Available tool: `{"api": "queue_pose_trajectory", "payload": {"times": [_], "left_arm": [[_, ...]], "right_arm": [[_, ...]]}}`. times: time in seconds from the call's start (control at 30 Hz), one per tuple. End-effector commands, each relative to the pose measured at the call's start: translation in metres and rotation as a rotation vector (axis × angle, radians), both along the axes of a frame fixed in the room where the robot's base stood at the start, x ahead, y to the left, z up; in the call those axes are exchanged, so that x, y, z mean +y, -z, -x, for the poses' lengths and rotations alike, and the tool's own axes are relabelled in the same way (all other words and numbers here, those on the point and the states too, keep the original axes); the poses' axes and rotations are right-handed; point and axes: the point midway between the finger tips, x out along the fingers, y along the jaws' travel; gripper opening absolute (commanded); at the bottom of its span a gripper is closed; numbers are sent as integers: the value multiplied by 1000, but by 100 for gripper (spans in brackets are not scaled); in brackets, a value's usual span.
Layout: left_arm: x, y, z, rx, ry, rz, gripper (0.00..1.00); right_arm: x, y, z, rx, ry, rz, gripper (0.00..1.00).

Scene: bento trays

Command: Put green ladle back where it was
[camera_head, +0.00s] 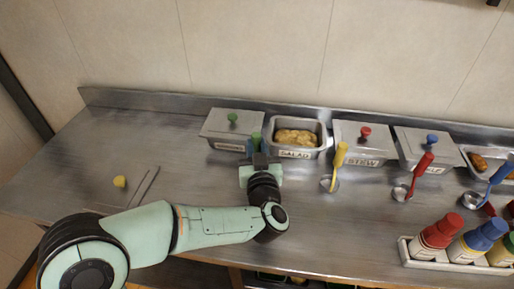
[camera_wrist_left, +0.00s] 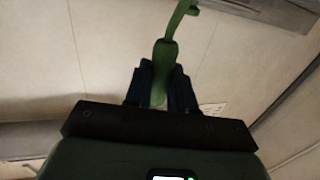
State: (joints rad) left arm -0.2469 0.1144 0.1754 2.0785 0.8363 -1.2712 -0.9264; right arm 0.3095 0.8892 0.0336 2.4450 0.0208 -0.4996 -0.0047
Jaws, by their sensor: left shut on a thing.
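The green ladle (camera_wrist_left: 165,62) is between the fingers of my left gripper (camera_wrist_left: 160,85) in the left wrist view, its handle rising from between them. In the head view my left gripper (camera_head: 256,150) is at the gap between the closed green-knobbed container (camera_head: 215,128) and the open salad container (camera_head: 273,149). Only a small green bit of the ladle (camera_head: 256,136) shows there; its bowl is hidden. The gripper is shut on the ladle. My right gripper is not in view.
A yellow ladle (camera_head: 340,155), a red ladle (camera_head: 422,165) and a blue ladle (camera_head: 497,177) stand before the containers to the right. A bottle rack (camera_head: 420,262) sits at front right. A yellow piece (camera_head: 120,181) and tongs (camera_head: 146,182) lie at left. The counter's left side is mostly clear.

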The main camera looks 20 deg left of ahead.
Motion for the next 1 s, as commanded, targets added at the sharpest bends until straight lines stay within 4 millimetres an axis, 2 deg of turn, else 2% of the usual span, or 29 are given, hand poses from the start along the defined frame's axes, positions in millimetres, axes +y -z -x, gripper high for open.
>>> {"api": "queue_pose_trajectory", "payload": {"times": [0.1, 0.13, 0.2, 0.57, 0.67, 1.0], "left_arm": [[0, 4, 0, 0, 0, -1, 0], [0, 4, 0, 0, 0, -1, 34], [0, 3, 0, 0, 0, -1, 49], [-1, -2, 1, -1, 1, 0, 49], [-9, -2, 12, 0, 5, 0, 49], [-44, -2, 75, 0, 6, -1, 49]], "right_arm": [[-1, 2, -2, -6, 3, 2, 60], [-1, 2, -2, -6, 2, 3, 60], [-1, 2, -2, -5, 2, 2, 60], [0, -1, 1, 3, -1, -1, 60], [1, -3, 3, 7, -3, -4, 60], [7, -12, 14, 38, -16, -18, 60]]}}
